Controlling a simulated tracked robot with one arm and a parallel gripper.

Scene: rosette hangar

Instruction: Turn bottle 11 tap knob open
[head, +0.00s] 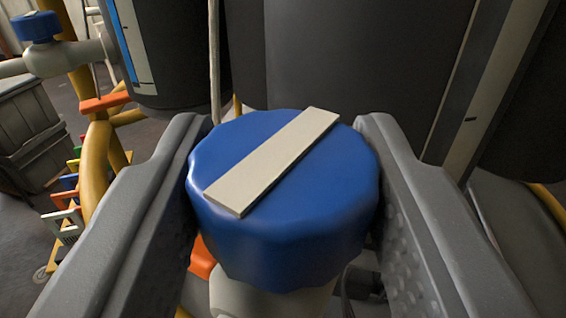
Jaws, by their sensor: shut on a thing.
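A blue tap knob (330,215) with a scalloped edge fills the middle of the head view. A cream bar (272,160) lies across its top, slanting from lower left to upper right. The knob sits on a pale tap body (270,300), mostly hidden below it. My gripper (283,185) has one grey finger on each side of the knob and is shut on it. No bottle number is readable, so I cannot tell from the picture which bottle this is.
Dark bottles (350,60) stand close behind the knob. Another blue knob (36,27) on a pale tap is at the upper left. Yellow tubing (95,160) runs at the left, with coloured tags (68,182) beside it. A wooden crate (30,130) stands on the floor at the far left.

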